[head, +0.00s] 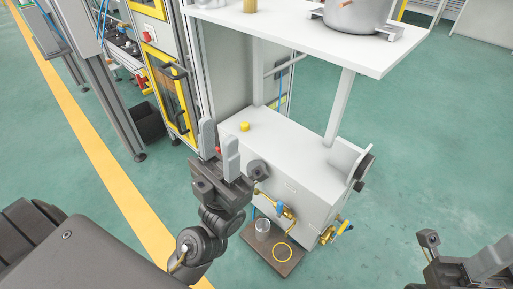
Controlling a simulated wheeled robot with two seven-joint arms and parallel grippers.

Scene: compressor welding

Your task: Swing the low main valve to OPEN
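A small valve with a blue handle (281,209) sits on brass piping low on the front of the grey cabinet (290,160). Another yellow and blue fitting (344,228) shows low at the cabinet's right corner. I cannot tell which is the main valve, nor read any OPEN mark. My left gripper (219,148) points upward at the cabinet's left, apart from both fittings; its two grey fingers are separated and empty. My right gripper (459,252) is at the lower right, well away from the cabinet, its fingers apart and empty.
A white tabletop (300,37) with a metal pot (354,14) overhangs the cabinet. A clear cup (262,229) and a yellow ring (282,252) are at a low dark plate (290,266). A yellow-framed machine (165,80) stands left. Green floor is free at right.

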